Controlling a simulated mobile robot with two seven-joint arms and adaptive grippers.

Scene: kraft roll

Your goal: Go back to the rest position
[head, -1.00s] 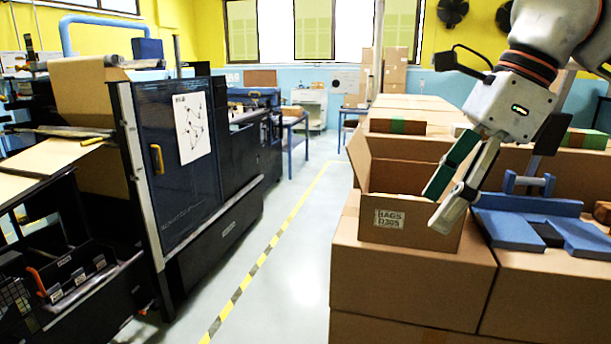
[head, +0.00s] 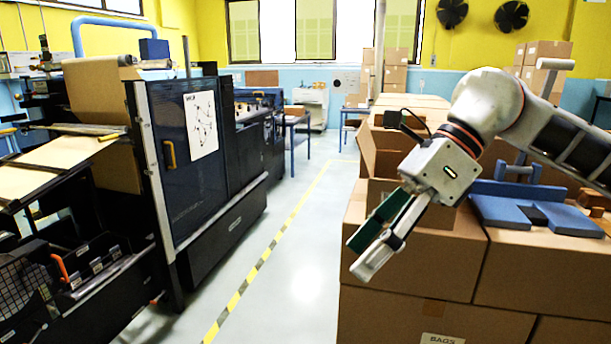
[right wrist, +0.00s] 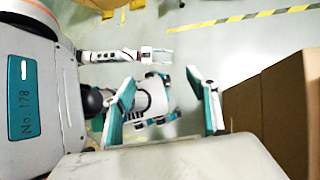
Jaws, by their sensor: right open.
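My right gripper (head: 358,258) is open and empty. Its arm comes in from the right, and its fingers slant down and left in front of the stacked cartons. In the right wrist view its two teal-backed fingers (right wrist: 160,78) stand apart with nothing gripped between them. Parts of my own body show below and between those fingers.
Large cartons (head: 405,258) fill the right side, with an open carton (head: 372,190) partly behind my gripper and a blue fixture (head: 530,212) on top. A dark machine (head: 190,225) stands left. The grey floor with a striped yellow line (head: 262,262) lies free between.

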